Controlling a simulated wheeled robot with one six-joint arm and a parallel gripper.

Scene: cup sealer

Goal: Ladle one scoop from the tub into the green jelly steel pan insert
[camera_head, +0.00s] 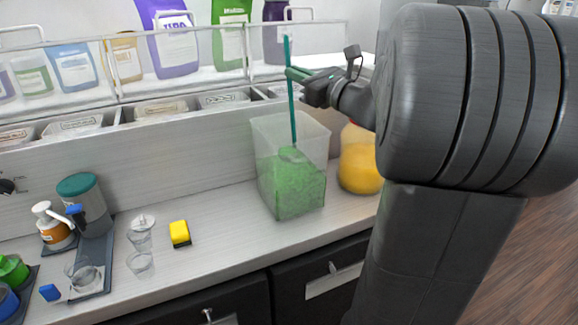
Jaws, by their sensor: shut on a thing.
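My gripper (297,76) is shut on the upper part of the handle of a teal ladle (292,112). The ladle stands nearly upright, and its lower end reaches down into a clear square tub (312,137). The tub holds green jelly (291,191) in its lower part and stands on the counter. The ladle's bowl is at or in the jelly and cannot be made out clearly. Steel pan inserts (223,99) sit in a row in the raised ledge behind the counter. I cannot tell which one is the green jelly insert.
A container with yellow contents (360,167) stands right of the tub, partly behind my arm. A yellow sponge (180,233), clear cups (140,240) and a pump bottle (53,226) are at left. A rail with pouches (231,33) stands above the inserts.

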